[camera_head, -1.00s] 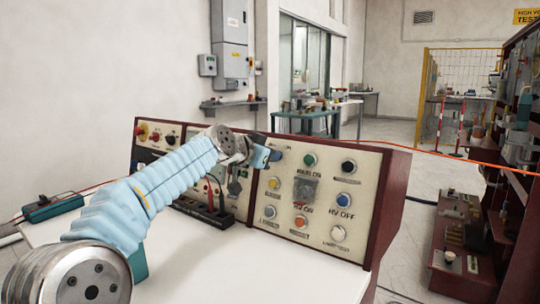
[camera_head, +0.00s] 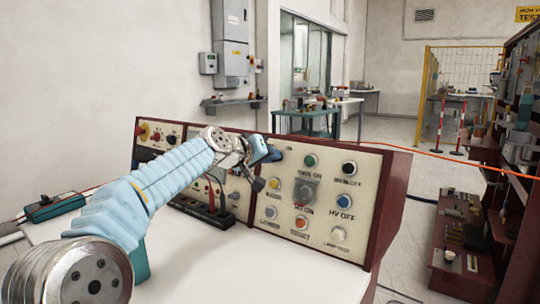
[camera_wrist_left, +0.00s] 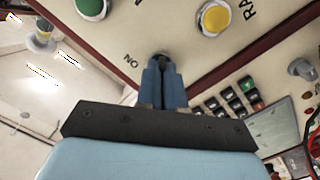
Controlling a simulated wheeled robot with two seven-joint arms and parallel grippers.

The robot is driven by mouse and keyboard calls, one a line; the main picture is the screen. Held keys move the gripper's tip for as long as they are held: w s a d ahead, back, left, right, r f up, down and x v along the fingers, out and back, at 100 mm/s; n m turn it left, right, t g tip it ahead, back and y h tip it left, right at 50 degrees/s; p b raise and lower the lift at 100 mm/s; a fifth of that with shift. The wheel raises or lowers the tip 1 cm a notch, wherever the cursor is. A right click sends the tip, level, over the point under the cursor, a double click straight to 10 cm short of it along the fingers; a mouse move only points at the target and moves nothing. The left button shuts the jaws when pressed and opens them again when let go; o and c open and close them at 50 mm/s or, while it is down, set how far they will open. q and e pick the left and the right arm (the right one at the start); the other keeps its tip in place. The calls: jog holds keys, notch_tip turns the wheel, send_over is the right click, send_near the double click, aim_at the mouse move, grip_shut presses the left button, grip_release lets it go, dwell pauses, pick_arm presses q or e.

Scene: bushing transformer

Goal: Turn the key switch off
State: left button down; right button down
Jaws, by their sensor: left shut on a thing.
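The control panel (camera_head: 378,205) has a cream face and a dark red frame, and it stands on the white table. My left gripper (camera_head: 270,154), with blue fingers, reaches its upper edge left of the green button. In the left wrist view the gripper (camera_wrist_left: 162,82) is shut on the key switch (camera_wrist_left: 159,59), of which only a small dark part shows between the fingertips. An "ON" label is printed beside it. In the head view the fingers hide the key switch. My right gripper is not in view.
Near the fingers sit a green button (camera_head: 310,160), a black button (camera_head: 349,167) and a yellow button (camera_head: 274,184). A black socket strip (camera_head: 205,212) lies before the panel. The white table (camera_head: 245,270) is clear in front.

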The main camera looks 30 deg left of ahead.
pick_arm(q)
jog(key=shift+f+n, duration=0.1)
jog(key=shift+n, duration=0.5)
jog(key=c, duration=1.3)
grip_release()
jog(key=shift+o, duration=0.2)
jog(key=b+v, duration=0.1)
jog(key=v, duration=1.2)
jog(key=shift+s, duration=0.35)
